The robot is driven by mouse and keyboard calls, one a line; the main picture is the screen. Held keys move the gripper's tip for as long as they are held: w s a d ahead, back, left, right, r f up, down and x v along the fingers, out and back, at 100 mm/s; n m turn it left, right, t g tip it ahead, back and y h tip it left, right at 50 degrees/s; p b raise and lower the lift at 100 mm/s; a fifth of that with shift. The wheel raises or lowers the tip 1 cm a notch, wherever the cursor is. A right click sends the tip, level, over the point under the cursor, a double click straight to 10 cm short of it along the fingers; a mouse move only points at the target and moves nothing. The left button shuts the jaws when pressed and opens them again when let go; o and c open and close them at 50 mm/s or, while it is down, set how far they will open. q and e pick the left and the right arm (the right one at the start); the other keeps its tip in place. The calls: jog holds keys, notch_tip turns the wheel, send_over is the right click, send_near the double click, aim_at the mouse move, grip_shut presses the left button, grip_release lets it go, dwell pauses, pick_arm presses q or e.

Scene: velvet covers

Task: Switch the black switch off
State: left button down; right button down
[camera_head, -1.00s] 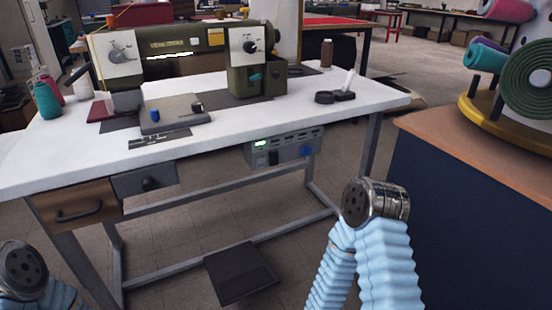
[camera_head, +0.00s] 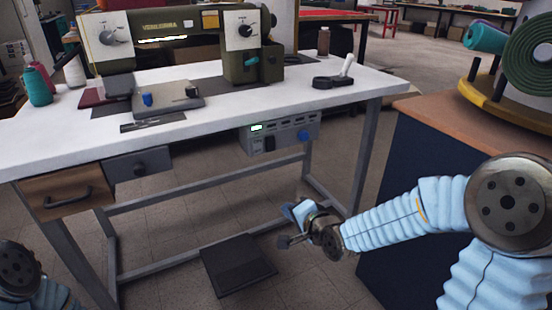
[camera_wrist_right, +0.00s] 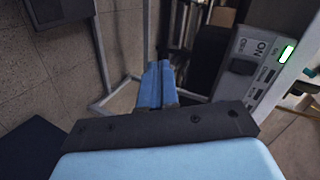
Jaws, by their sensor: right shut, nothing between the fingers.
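The black switch (camera_head: 270,143) is a small dark rocker on the front of a grey control box (camera_head: 298,133) hung under the white table's front edge. In the right wrist view the switch (camera_wrist_right: 242,66) sits by the label "ON", at upper right, near a lit green display (camera_wrist_right: 287,54). My right gripper (camera_head: 289,211) is below the box, apart from the switch. Its blue fingers (camera_wrist_right: 157,85) are closed together and hold nothing. Of my left arm only a joint shows at the lower left; its gripper is out of view.
The white table (camera_head: 220,118) carries a green sewing machine (camera_head: 165,30), thread spools and a grey device. A wooden-topped dark cabinet (camera_head: 430,128) stands at right. A black pedal (camera_head: 238,265) lies on the floor.

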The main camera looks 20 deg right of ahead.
aim_at(271, 148)
notch_tip(271, 148, up, 12)
jog(key=d+m+t, duration=0.2)
jog(key=m+t, duration=0.1)
jog(key=shift+s+d+f+t+b, duration=0.2)
jog(key=shift+s+d+t+b, duration=0.1)
jog(key=shift+d, duration=0.05)
jog(key=p+x, duration=0.1)
jog(key=x, duration=1.3)
jog(key=shift+f, duration=0.1)
